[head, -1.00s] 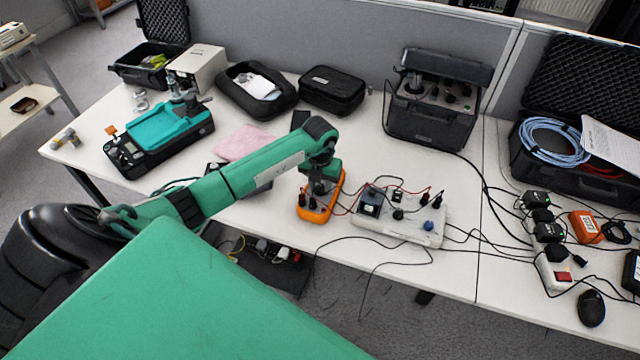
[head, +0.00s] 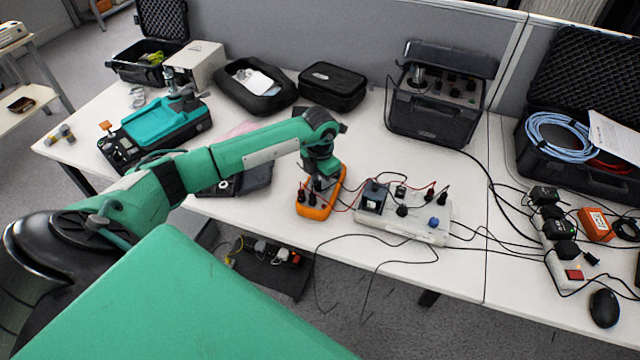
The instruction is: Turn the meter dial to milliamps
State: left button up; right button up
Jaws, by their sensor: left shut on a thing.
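The orange multimeter (head: 313,211) lies on the white table, left of a light grey terminal board. Black and red plugs stand in its near end, with leads running right to the board. My left gripper (head: 318,184) points down over the middle of the meter, shut on what appears to be the dial. The gripper and wrist hide the dial and its markings, so I cannot tell its setting. My right gripper is not in view.
The terminal board (head: 440,238) with knobs and wires stands close right of the meter. A teal-and-black instrument (head: 160,124) is at the left. Black cases (head: 333,86) line the back. Cables hang over the table's front edge.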

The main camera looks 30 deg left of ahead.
aim_at(320, 182)
pick_arm(q)
jog(key=shift+m+b, duration=0.55)
jog(key=shift+m, duration=0.45)
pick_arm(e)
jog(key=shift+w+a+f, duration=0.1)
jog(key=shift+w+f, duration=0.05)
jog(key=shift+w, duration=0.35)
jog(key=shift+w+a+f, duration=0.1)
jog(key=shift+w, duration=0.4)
pick_arm(q)
jog(key=o, duration=1)
jog(key=shift+r, duration=0.55)
notch_tip(320, 182, up, 13)
jog(key=shift+f+b, duration=0.1)
jog(key=shift+b, duration=0.8)
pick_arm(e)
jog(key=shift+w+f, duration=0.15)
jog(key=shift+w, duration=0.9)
